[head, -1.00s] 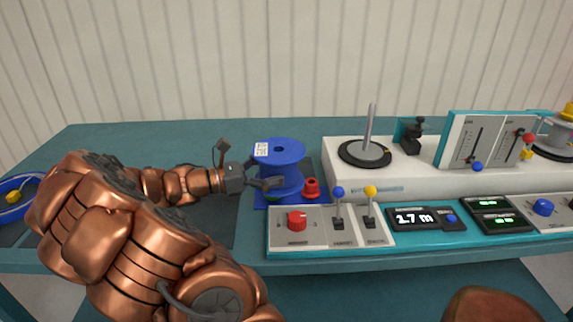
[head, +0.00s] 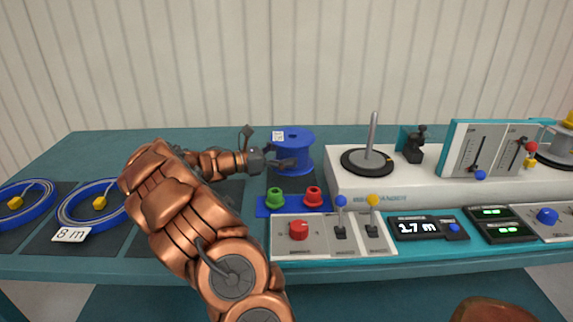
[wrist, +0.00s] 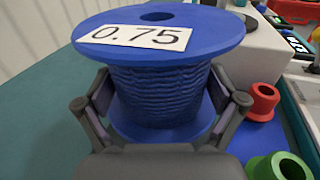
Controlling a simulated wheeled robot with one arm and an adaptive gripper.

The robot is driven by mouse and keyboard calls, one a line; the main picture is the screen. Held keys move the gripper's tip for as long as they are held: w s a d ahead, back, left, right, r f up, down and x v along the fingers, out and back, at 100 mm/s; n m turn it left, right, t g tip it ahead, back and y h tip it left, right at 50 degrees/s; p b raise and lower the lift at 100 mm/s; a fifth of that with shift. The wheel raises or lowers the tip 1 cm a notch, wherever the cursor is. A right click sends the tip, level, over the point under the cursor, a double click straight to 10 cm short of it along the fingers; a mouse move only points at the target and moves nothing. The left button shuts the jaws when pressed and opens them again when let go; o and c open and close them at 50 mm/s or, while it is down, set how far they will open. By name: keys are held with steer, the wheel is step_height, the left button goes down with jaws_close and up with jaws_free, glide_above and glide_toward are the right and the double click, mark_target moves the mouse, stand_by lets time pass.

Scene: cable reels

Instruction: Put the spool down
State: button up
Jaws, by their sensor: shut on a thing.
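The blue spool (head: 294,139) stands upright at the back of the table, left of the white machine. Its label reads 0.75 in the wrist view (wrist: 158,88), where dark blue cable is wound between its two flanges. My gripper (head: 287,163) is shut around the wound middle of the spool, one finger on each side, as the wrist view (wrist: 166,105) also shows. Whether the spool's lower flange touches the table cannot be told clearly.
A blue base (head: 263,208) with a green cup (head: 275,198) and a red cup (head: 313,196) is in front of the spool. The white machine (head: 350,187) with its upright post is to the right. Blue cable coils (head: 72,213) lie on dark mats at left. The back-left table is clear.

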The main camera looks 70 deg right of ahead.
steer(key=shift+f, duration=1.7)
steer(key=shift+f, duration=0.55)
